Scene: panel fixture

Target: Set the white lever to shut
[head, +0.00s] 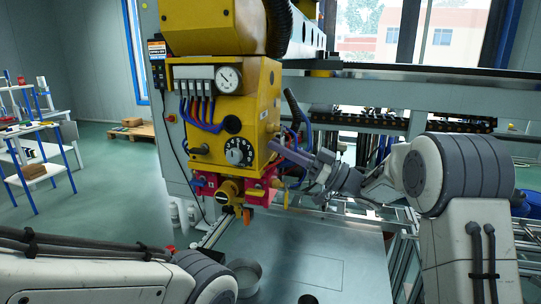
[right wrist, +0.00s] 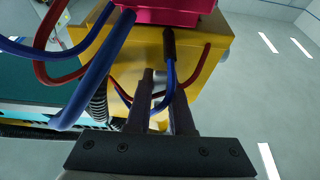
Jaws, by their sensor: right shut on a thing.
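The yellow panel box (head: 252,110) hangs from a yellow arm and carries a gauge, a black dial and blue hoses. I cannot make out a white lever in either view. My right gripper (head: 284,149) reaches the right side of the box from the right, below the dark hose. In the right wrist view its two dark fingers (right wrist: 162,90) are close together in front of the yellow box (right wrist: 200,75). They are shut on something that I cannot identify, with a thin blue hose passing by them. My left arm lies at the lower left, and its gripper is out of view.
Blue hoses (right wrist: 95,70) loop close to the right gripper. A red block (head: 238,187) is under the box. A shelf (head: 35,160) stands far left.

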